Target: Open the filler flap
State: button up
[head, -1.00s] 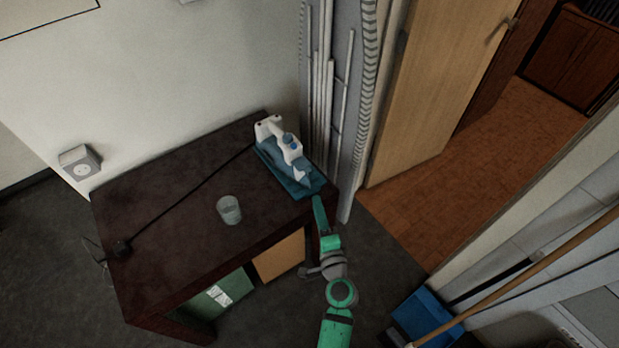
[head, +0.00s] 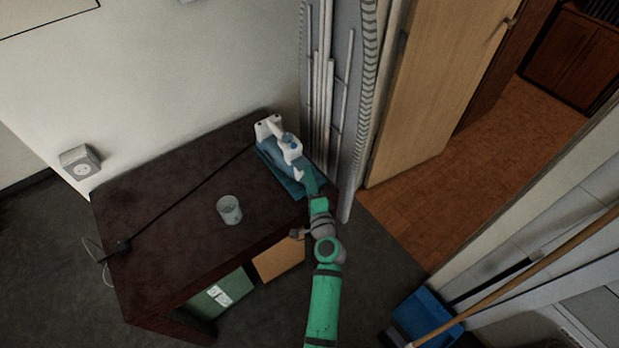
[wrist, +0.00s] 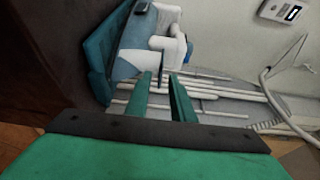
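A white and blue steam iron (head: 285,148) rests on a teal base (head: 282,178) at the back right corner of the dark table. The filler flap cannot be picked out clearly at this size. My gripper (head: 308,178) is at the front right end of the iron, close to its tip. In the wrist view the iron (wrist: 150,42) lies just beyond my gripper (wrist: 164,85). Its two green fingers are apart, with a gap between them and nothing held. I cannot tell whether a finger touches the iron.
The dark table (head: 180,190) carries a clear glass (head: 229,209) and a black cord running left to a plug. Pipes (head: 325,90) on the wall stand right behind the iron. A blue dustpan (head: 425,315) and broom handle are on the floor at right.

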jog(key=shift+d, duration=0.1)
grip_shut()
